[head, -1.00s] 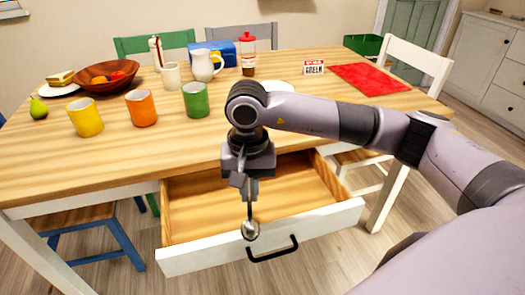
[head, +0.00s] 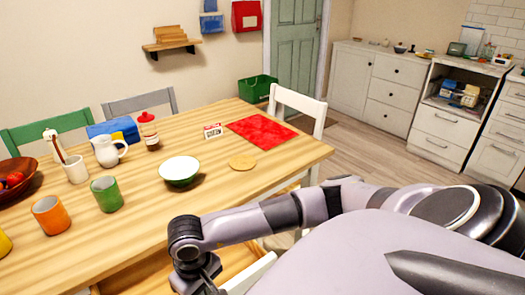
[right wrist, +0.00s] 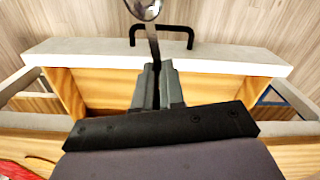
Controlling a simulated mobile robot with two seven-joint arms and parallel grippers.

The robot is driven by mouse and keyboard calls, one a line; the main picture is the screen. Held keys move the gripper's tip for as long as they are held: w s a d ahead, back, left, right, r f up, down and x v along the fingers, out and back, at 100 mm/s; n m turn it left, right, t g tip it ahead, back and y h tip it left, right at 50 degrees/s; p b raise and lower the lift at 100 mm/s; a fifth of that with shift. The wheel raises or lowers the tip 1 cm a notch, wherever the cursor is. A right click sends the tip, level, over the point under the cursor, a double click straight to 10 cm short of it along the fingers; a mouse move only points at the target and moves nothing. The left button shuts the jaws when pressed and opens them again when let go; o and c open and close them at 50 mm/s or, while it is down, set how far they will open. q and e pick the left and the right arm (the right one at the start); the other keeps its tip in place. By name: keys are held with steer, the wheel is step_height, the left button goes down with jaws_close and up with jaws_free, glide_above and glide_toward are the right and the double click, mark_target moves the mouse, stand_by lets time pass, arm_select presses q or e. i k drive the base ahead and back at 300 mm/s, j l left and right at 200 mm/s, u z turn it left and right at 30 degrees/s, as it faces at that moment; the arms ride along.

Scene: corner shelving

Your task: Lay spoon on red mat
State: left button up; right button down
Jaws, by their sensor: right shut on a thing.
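The red mat (head: 262,131) lies flat near the far right corner of the wooden table in the head view, with nothing on it. My right gripper (right wrist: 158,68) is shut on the spoon's handle in the right wrist view. The spoon (right wrist: 153,40) points away from the fingers, its metal bowl cut by the top edge, over the front of the open drawer (right wrist: 215,58). In the head view the right wrist is at the bottom edge, and its fingertips and the spoon are out of frame. My left gripper is not in view.
A white and green bowl (head: 180,170) and a round tan coaster (head: 242,162) lie between my right arm and the mat. A small red-and-white sign (head: 213,131) stands left of the mat. A white chair (head: 298,110) stands behind that corner. Mugs and a jug (head: 108,150) stand left.

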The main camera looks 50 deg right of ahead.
mark_target(248, 122)
steer(key=k+z, duration=0.1)
steer(key=k, duration=0.45)
steer(key=l+z, duration=0.15)
steer(key=z, duration=2.9)
steer(key=i+j, duration=0.2)
steer(key=i, duration=0.3)
steer(key=i+j, duration=0.2)
steer(key=i, duration=0.35)
steer(key=i+j, duration=0.2)
steer(key=i, duration=0.3)
steer(key=i+u, duration=0.15)
steer(key=i, duration=0.5)
steer(key=i+u, duration=0.15)
steer(key=i, duration=0.45)
steer(key=i+l+u, duration=0.1)
steer(key=i, duration=0.55)
steer(key=l, duration=0.1)
